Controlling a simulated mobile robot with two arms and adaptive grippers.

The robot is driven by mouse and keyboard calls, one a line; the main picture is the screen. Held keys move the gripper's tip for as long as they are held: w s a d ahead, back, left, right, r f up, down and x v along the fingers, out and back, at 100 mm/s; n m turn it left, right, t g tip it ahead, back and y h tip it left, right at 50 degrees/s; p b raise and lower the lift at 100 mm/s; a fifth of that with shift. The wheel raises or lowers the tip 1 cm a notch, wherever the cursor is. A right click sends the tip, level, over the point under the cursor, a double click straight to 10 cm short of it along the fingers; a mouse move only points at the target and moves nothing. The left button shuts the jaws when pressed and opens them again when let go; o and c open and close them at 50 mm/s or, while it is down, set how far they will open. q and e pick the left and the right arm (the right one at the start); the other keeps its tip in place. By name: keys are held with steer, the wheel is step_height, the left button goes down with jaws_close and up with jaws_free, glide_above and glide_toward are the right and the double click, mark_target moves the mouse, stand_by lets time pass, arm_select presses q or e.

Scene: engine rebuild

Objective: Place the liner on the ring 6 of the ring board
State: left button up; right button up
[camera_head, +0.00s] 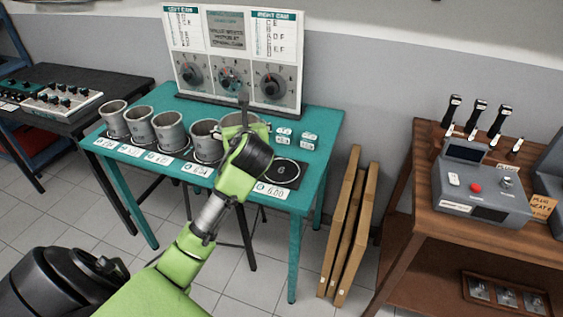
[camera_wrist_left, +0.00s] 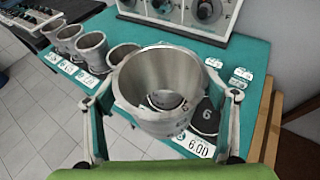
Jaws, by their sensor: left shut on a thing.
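My left gripper (camera_head: 243,122) is shut on a grey metal liner and holds it above the right part of the teal table. In the left wrist view the held liner (camera_wrist_left: 160,82) is upright and open at the top, with a finger of my left gripper (camera_wrist_left: 162,98) on each side. Ring 6 (camera_head: 283,171), a dark pad marked 6, is bare at the right front of the table. In the wrist view ring 6 (camera_wrist_left: 206,118) shows just right of the liner, partly covered by it. My right gripper is out of view.
Several other liners (camera_head: 169,130) stand in a row to the left on the teal table (camera_head: 318,137), with price-like labels before them. A dial panel (camera_head: 232,60) stands at the back. Wooden boards (camera_head: 346,225) lean right of the table.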

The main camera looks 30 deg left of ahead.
arm_select(q)
steer(key=w+d+f+p, duration=0.1)
steer(key=w+d+f, duration=0.4)
steer(key=w+f, duration=0.7)
steer(key=shift+w+d+f+p, duration=0.15)
steer(key=shift+f+p, duration=0.1)
steer(key=shift+p, duration=0.1)
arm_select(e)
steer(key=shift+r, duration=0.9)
arm_select(q)
steer(key=shift+f, duration=0.1)
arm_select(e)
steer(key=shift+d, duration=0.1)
arm_select(q)
steer(key=o, duration=1.4)
steer(key=shift+f, duration=0.15)
steer(key=shift+o, duration=0.2)
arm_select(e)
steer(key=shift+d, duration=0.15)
arm_select(q)
steer(key=v, duration=1.2)
steer(key=shift+r+b, duration=0.25)
steer(key=shift+b, duration=0.1)
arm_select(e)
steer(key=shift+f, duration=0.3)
